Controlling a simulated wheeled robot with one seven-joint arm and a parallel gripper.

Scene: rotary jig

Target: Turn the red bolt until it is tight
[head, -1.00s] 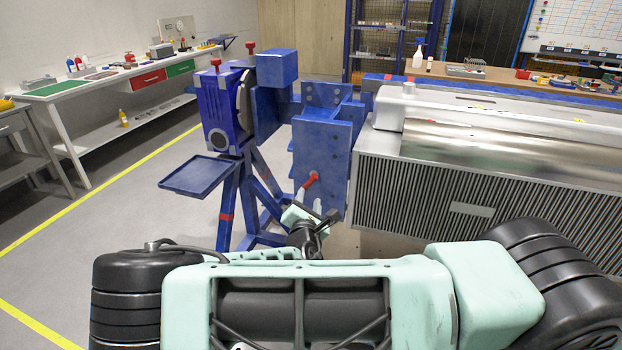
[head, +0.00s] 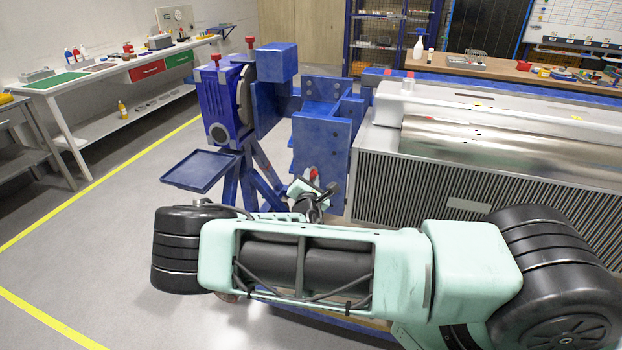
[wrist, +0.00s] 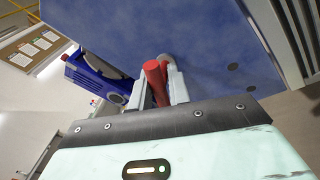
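The red bolt (wrist: 155,78) stands out from a blue plate (wrist: 190,40) in the wrist view, between the two fingers of my gripper (wrist: 157,88). One finger lies on each side of it, very close. I cannot tell whether both fingers press on it. In the head view only a small red part of the bolt (head: 314,172) shows on the front of the blue bracket (head: 319,136), beside my gripper (head: 318,190). My wrist and fingers hide the rest of it, and how deep the bolt sits cannot be seen.
A blue stand with a round plate (head: 245,98) and a side tray (head: 200,170) is left of the bracket. A large ribbed metal unit (head: 440,188) is close on the right. A bench (head: 120,75) lines the left wall. The floor at left is clear.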

